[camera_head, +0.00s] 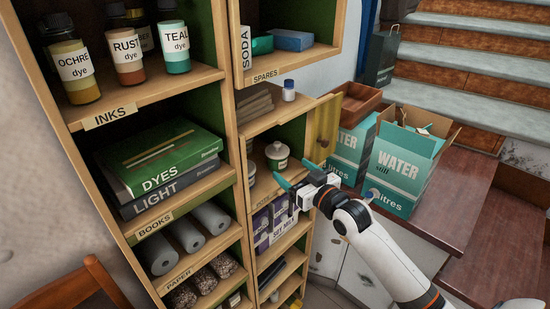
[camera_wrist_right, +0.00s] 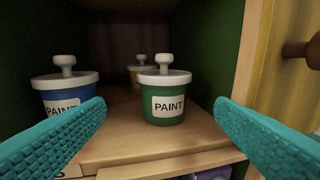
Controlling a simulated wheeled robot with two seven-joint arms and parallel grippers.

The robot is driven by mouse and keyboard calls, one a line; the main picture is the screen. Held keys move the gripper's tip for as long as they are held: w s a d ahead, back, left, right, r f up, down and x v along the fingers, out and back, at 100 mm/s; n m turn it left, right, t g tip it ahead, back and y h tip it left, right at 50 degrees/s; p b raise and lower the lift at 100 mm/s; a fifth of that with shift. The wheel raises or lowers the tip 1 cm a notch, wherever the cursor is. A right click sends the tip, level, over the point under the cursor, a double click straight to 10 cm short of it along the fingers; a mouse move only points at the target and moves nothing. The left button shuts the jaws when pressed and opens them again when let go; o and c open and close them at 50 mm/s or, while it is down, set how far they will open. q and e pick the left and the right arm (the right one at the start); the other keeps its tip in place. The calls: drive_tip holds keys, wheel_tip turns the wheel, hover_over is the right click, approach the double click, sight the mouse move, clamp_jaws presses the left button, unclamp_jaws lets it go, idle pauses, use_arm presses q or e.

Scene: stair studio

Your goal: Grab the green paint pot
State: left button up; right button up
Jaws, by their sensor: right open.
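The green paint pot (camera_wrist_right: 166,102) has a white lid with a knob and a PAINT label. It stands upright on a wooden shelf, between and beyond the open teal fingers of my right gripper (camera_wrist_right: 160,135) in the right wrist view. In the head view the pot (camera_head: 277,158) shows in the small cubby, with my right gripper (camera_head: 284,190) just in front and below it. The fingers are apart and hold nothing. My left gripper is not in view.
A blue paint pot (camera_wrist_right: 66,92) stands close left of the green one, and a yellow pot (camera_wrist_right: 138,74) stands behind. An open yellow door (camera_head: 326,128) with a knob (camera_wrist_right: 313,50) borders the cubby's right. Water boxes (camera_head: 403,165) stand on the table at right.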

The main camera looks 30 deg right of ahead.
sight(284, 162)
drive_tip(key=w, duration=0.2)
drive_tip(key=shift+w+a, duration=0.2)
drive_tip(key=shift+w, duration=0.2)
drive_tip(key=shift+w+a+f, duration=0.15)
drive_tip(key=shift+w, duration=0.2)
drive_tip(key=shift+w+p, duration=0.25)
drive_tip(key=shift+p, duration=0.1)
drive_tip(key=shift+w, duration=0.35)
drive_tip(key=w+p, duration=0.1)
drive_tip(key=w, duration=0.2)
drive_tip(key=shift+w+f, duration=0.15)
drive_tip(key=shift+w, duration=0.05)
drive_tip(key=shift+w+f, duration=0.15)
drive_tip(key=shift+w, duration=0.2)
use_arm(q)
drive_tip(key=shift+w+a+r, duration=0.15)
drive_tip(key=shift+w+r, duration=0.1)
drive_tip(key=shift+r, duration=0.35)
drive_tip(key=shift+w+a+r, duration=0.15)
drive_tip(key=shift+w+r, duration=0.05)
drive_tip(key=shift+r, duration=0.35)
use_arm(e)
drive_tip(key=shift+s, duration=0.1)
drive_tip(key=shift+c, duration=0.4)
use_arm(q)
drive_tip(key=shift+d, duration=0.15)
use_arm(e)
drive_tip(key=c, duration=1.2)
